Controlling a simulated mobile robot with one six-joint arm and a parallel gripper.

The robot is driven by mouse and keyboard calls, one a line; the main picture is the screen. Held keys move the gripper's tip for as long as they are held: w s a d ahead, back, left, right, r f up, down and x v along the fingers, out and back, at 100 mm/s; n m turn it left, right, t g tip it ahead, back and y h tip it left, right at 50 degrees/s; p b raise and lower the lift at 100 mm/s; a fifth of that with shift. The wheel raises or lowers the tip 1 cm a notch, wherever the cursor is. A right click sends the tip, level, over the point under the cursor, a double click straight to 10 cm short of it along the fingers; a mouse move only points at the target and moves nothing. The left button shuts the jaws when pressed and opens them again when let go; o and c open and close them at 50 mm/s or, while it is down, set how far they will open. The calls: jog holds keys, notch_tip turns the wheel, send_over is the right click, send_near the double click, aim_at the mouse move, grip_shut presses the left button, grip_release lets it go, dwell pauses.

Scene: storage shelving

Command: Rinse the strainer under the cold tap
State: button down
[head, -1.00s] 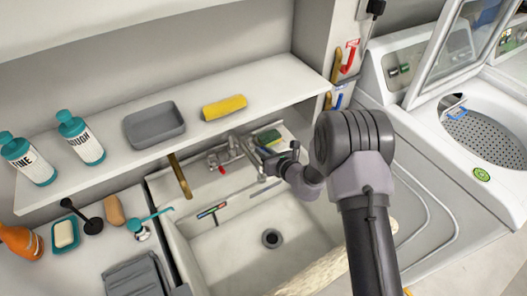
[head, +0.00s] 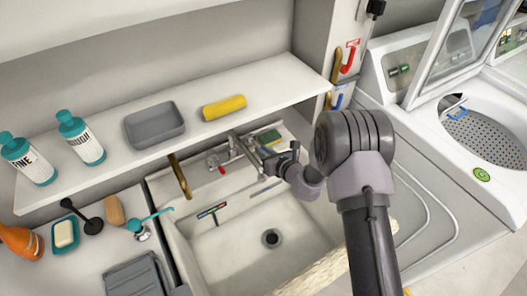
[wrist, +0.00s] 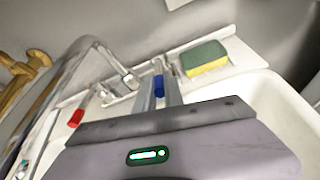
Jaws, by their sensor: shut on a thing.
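My gripper (head: 246,146) reaches over the back of the sink beside the chrome tap (head: 216,160). In the wrist view its two fingers (wrist: 158,92) are shut on the blue tap handle (wrist: 158,80). The red tap handle (wrist: 77,117) stands apart to the left, and also shows in the head view (head: 222,170). The blue handle is hard to make out in the head view. A teal-handled item with a round head (head: 141,232) lies on the left counter. It may be the strainer, but it is too small to be sure.
A green and yellow sponge (wrist: 205,58) lies behind the gripper. The shelf (head: 270,85) above holds bottles, a grey tray and a yellow roll.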

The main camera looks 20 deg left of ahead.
dwell(0.3)
jog(key=w+n+g+y, duration=0.1)
jog(key=w+d+n+g+b, duration=0.1)
jog(key=n+g, duration=0.1)
jog(key=shift+w+d+y, duration=0.1)
jog(key=shift+d+y, duration=0.05)
jog(key=shift+y, duration=0.25)
jog(key=c, duration=1.5)
grip_release()
jog(key=shift+o, duration=0.2)
